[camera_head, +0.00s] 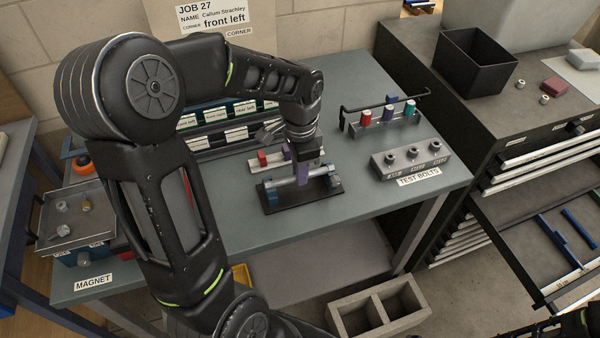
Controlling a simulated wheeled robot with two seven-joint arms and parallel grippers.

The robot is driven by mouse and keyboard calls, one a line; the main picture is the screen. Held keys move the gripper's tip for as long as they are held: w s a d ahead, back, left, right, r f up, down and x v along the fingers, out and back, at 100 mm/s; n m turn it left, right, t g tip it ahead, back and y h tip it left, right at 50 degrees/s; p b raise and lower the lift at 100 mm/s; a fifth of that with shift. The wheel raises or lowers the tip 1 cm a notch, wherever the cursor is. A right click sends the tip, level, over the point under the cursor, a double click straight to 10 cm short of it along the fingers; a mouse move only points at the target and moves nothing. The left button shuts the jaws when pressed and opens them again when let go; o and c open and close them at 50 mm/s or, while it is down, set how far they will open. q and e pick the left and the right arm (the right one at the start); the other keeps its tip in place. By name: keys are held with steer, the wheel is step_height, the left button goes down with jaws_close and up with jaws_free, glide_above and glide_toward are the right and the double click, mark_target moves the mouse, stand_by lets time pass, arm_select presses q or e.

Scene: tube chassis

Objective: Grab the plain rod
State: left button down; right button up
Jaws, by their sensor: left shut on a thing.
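A pale grey plain rod (285,182) lies across blue end supports on a small black stand (268,209) near the front middle of the bench. A purple piece (302,173) shows at the middle of the rod. My left gripper (304,163) reaches down from above over the middle of the rod and is shut on it. The fingertips are small and partly hidden, so their exact contact is hard to see. The rod still sits at the stand's supports.
Behind the stand is a light rail (258,166) with red and purple blocks. To the right stand a rack with coloured pieces (366,118) and a grey TEST BOLTS block (412,158). A metal tray (70,221) is at left. Open drawers (545,235) stick out at right.

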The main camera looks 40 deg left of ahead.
arm_select(q)
step_height(320, 180, up, 10)
steer(key=b, duration=0.1)
stand_by(0.4)
stand_by(0.4)
